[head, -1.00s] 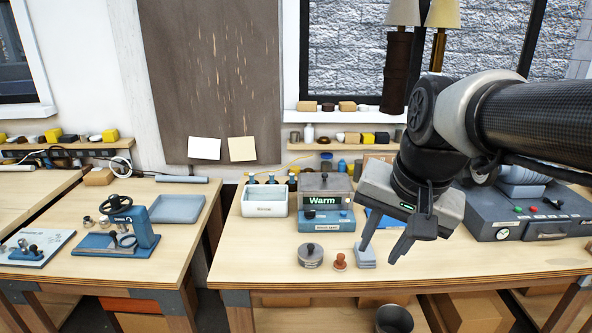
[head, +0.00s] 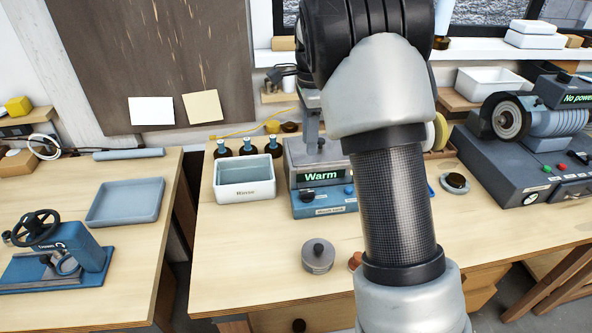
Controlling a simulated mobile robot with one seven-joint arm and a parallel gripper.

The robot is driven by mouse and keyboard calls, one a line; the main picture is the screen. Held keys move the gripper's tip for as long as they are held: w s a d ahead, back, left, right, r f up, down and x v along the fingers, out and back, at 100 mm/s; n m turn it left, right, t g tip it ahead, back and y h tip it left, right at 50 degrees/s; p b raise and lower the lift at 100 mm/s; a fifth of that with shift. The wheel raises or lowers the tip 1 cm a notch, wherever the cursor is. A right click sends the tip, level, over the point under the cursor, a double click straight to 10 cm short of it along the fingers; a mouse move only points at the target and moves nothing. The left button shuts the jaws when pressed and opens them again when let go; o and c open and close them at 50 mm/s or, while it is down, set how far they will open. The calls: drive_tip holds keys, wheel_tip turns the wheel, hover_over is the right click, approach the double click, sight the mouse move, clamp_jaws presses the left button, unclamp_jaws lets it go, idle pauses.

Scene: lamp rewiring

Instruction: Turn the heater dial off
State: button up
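The heater (head: 310,160) is a grey box on a blue base on the middle bench, with a lit green "Warm" display (head: 323,176). My arm crosses in front and covers the heater's right side. A grey part of my gripper (head: 311,115) shows just above and behind the heater's top. The rest of the gripper is hidden behind my arm, so its opening and any contact cannot be seen.
A white "Rinse" tray (head: 246,190) stands left of the heater, with several dark bottles behind it. A round grey lidded tin (head: 318,256) and a brown stamp (head: 355,261) are in front. A grey machine (head: 530,170) reading "No power" stands right. The bench's front left is clear.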

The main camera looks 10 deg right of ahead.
sight(307, 192)
drive_tip(key=f, duration=1.7)
drive_tip(key=shift+w+f+p, duration=0.2)
drive_tip(key=shift+f+p, duration=0.15)
clamp_jaws()
